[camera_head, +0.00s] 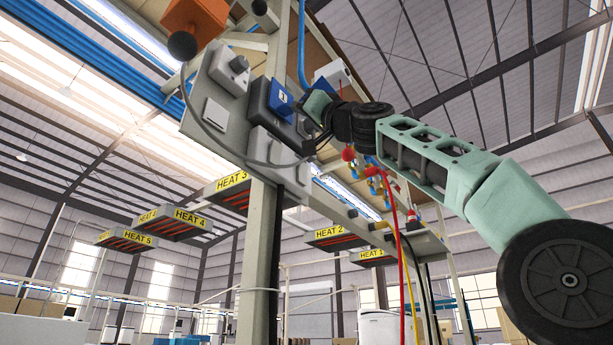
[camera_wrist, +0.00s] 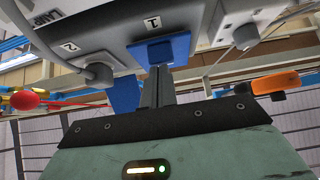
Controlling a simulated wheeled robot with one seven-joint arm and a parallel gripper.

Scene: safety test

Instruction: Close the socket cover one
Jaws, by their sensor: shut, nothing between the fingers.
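The number 1 socket has a blue part (camera_head: 280,98) on the grey box on the post in the head view. In the wrist view, a blue socket part (camera_wrist: 160,50) sits just beside the label "1". A second blue flap (camera_wrist: 125,93) shows lower and left, behind the fingers; how it joins the socket is unclear. My gripper (camera_wrist: 158,76) is shut and empty, its fingers pointing up at the blue socket part. Its tips are very close to that part; whether they touch is unclear. In the head view the fingertips are hard to make out beside the box.
A plug with a grey cable (camera_wrist: 98,72) sits in socket 2, left of socket 1. A grey box with a knob (camera_wrist: 245,35) is to the right. An orange device (camera_wrist: 275,83) and a red knob (camera_wrist: 25,99) flank the gripper. The post (camera_head: 258,250) stands below the boxes.

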